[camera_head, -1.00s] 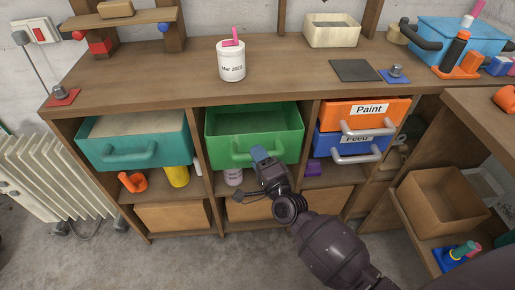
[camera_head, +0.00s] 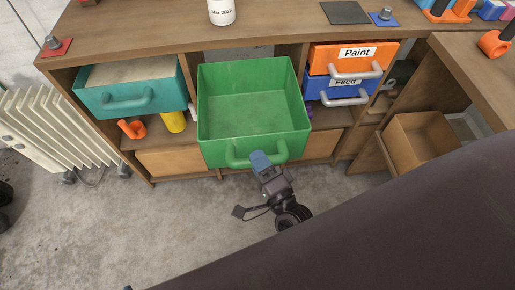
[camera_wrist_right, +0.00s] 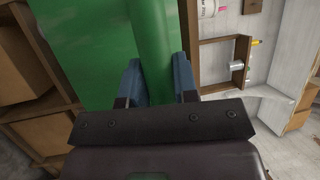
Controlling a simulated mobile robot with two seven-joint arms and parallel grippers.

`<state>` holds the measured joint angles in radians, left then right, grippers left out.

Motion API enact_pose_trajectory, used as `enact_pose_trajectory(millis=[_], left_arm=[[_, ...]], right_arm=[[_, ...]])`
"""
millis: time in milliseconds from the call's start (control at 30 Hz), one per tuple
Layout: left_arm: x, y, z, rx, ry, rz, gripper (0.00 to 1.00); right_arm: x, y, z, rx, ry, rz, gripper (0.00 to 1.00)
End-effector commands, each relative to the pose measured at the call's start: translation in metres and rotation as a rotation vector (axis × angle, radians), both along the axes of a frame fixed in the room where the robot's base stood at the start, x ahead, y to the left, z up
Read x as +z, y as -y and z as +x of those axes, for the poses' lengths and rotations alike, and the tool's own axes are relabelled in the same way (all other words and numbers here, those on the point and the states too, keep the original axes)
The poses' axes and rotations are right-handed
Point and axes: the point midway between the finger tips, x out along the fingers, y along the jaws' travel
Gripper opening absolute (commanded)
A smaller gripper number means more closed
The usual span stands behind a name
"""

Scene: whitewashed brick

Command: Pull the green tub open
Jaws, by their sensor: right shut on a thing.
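The green tub (camera_head: 252,100) is drawn far out of its bay in the workbench, and its empty inside shows in the head view. Its front handle (camera_head: 238,157) is at the near side. My right gripper (camera_head: 262,160) is shut on the right part of this handle. In the right wrist view the green handle (camera_wrist_right: 152,40) lies between the two blue fingers (camera_wrist_right: 157,82), with the green front wall beside it. My left gripper is not in view.
A teal tub (camera_head: 135,90) is to the left, and the orange Paint drawer (camera_head: 330,57) and blue Feed drawer (camera_head: 322,90) are to the right. A white radiator (camera_head: 50,130) stands at the left. An open cardboard box (camera_head: 395,150) sits at the right. The floor in front is clear.

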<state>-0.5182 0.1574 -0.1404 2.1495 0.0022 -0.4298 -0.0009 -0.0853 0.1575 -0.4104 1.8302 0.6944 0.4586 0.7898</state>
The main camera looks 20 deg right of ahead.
Motion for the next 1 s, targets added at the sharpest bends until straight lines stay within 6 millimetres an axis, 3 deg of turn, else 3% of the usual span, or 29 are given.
enact_pose_trajectory(millis=[333,367,533,833,1000], left_arm=[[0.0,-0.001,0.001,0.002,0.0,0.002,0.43],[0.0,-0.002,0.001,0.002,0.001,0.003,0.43],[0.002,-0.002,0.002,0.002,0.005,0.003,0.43],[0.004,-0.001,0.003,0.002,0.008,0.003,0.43],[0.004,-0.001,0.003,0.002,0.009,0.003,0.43]], right_arm=[[0.0,0.0,-0.002,0.0,0.0,-0.002,0.0],[0.0,0.0,-0.002,0.0,0.0,-0.002,0.29],[0.0,0.0,-0.001,0.0,0.0,-0.001,0.53],[-0.001,0.0,-0.003,0.0,-0.001,-0.001,0.53],[-0.004,0.002,-0.019,0.0,-0.002,-0.001,0.53]])
